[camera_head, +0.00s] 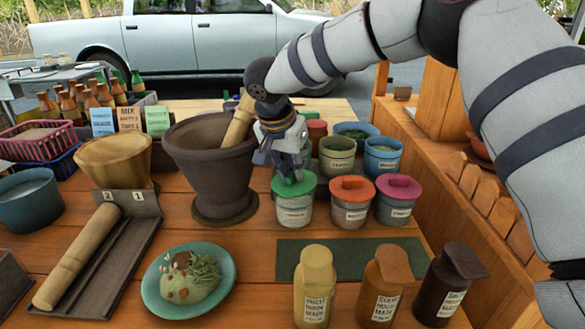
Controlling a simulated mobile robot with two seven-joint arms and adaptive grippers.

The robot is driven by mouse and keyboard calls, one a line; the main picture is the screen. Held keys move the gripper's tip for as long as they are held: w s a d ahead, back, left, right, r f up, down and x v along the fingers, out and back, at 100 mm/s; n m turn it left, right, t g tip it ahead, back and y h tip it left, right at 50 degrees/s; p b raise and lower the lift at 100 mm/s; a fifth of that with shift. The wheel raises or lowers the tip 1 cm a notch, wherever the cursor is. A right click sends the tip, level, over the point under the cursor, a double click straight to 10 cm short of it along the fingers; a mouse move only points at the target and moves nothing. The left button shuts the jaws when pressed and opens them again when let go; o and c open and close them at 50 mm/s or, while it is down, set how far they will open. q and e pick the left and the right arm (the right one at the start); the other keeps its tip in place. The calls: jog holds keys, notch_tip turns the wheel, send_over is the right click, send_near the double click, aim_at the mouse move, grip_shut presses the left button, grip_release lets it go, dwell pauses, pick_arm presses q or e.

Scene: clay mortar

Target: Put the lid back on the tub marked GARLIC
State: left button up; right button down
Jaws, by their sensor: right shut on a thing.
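My right gripper (289,173) points down and is shut on the green lid (309,186), by its top. The lid is over the mouth of the front-left grey tub (293,212); I cannot tell whether it is fully seated. That tub has a white label too small to read. Beside it stand a tub with an orange-red lid (351,184) and one with a magenta lid (399,184). Behind them, a green tub (338,165) and a blue tub (383,165) are open. I cannot read which tub is marked GARLIC. My left gripper is not in view.
A dark mortar (205,175) with a wooden pestle (238,122) stands close left of my right gripper. Several bottles (385,290) stand in front of a dark green mat (345,252). A teal plate (150,300) of food is front left. A wooden ledge (450,190) borders the right.

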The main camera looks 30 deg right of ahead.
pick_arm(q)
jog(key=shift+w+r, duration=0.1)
pick_arm(e)
jog(key=shift+f, duration=0.1)
dwell(0.6)
jog(key=c, duration=1.1)
grip_release()
jog(key=shift+o, duration=0.2)
jog(key=shift+r, duration=0.75)
jog(key=shift+r+p, duration=0.45)
jog(key=shift+r, duration=2.35)
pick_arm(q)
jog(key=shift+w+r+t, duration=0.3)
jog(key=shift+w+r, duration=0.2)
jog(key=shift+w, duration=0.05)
